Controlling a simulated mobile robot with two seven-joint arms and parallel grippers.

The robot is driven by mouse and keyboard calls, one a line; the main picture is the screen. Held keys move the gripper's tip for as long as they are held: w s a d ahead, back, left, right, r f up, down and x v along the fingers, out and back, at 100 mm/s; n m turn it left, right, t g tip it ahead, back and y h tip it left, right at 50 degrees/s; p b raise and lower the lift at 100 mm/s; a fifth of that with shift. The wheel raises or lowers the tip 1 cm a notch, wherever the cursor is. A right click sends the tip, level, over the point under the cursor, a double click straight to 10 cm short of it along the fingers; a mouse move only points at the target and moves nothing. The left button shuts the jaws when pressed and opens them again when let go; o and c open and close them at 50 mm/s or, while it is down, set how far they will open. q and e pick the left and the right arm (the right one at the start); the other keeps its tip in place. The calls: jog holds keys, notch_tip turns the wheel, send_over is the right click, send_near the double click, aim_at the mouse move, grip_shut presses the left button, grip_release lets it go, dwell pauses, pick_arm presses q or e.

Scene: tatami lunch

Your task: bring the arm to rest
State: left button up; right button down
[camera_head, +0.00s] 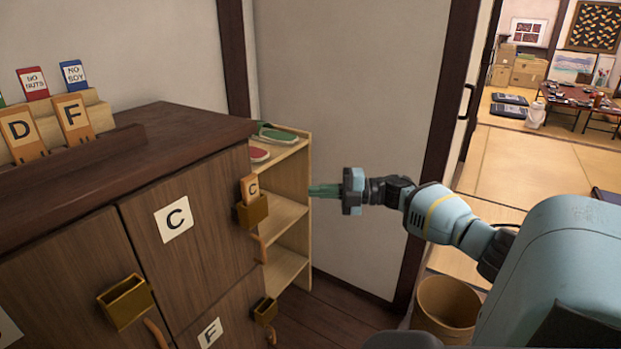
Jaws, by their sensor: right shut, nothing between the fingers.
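My right arm comes in from the right, and its gripper (326,191) is shut and empty. It points left, in front of the pale wall and the edge of the shelf. In the picture it lies to the right of a wooden tag marked C (250,189), with a gap between them. The tag stands in a small brass holder (252,211) on the cabinet door marked C (174,219). My left gripper does not show.
The dark cabinet (190,140) fills the left, with tags D (20,130) and F (72,114) on top. An open shelf (286,212) holds slippers (277,134). A round bin (447,303) stands below my arm. A tatami room with a low table (580,97) opens at right.

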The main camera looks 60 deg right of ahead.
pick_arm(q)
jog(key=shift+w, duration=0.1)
pick_arm(e)
jog(key=shift+f, duration=0.1)
